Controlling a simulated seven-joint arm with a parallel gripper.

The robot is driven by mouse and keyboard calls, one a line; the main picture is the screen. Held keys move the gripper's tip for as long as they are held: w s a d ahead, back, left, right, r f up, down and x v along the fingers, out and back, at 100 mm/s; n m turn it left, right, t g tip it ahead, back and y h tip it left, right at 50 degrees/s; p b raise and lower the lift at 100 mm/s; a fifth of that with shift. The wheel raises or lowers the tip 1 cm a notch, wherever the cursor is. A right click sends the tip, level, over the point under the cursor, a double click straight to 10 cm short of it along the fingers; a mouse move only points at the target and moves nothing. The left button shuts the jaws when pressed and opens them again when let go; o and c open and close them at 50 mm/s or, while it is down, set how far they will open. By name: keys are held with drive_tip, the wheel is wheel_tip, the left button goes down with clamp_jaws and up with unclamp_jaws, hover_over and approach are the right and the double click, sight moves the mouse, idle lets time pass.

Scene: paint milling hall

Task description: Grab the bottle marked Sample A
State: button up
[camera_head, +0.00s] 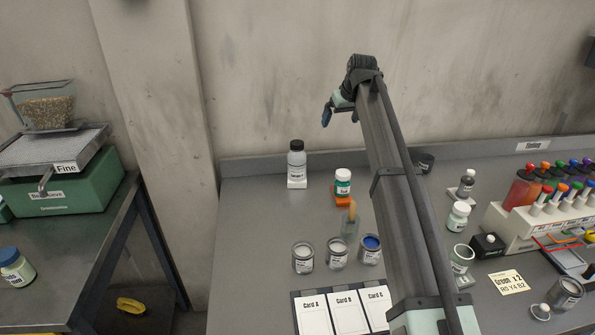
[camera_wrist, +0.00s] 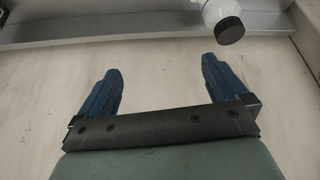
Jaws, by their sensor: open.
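A grey-white bottle (camera_head: 297,158) with a black cap stands upright near the back edge of the bench; its white label is too small to read surely, and it may be Sample A. In the wrist view a pale bottle with a dark cap (camera_wrist: 229,26) shows at the top, right of centre, partly cut off; it looks like the same bottle. My gripper (camera_head: 327,115) is above and to the right of that bottle in the head view. In the wrist view the blue fingers of my gripper (camera_wrist: 160,72) are apart with nothing between them.
A white-capped green bottle (camera_head: 343,183) stands on an orange block. Several small cans (camera_head: 303,257) and a card tray (camera_head: 296,312) lie nearer. A tube rack (camera_head: 510,225) and small bottles are at right. Bench around the black-capped bottle's left is clear; a wall stands behind.

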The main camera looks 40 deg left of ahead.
sight(298, 143)
drive_tip(key=s+a+n+g, duration=0.2)
drive_tip(key=s+a+n, duration=0.2)
drive_tip(key=s+a, duration=0.4)
drive_tip(key=x, duration=0.8)
drive_tip(key=shift+w+a+f, duration=0.1)
drive_tip(key=shift+w+f, duration=0.15)
drive_tip(key=shift+f, duration=0.05)
drive_tip(key=shift+x, duration=2.85)
drive_tip(key=shift+c, duration=0.5)
drive_tip(key=c, duration=1.3)
drive_tip(key=shift+r, duration=0.1)
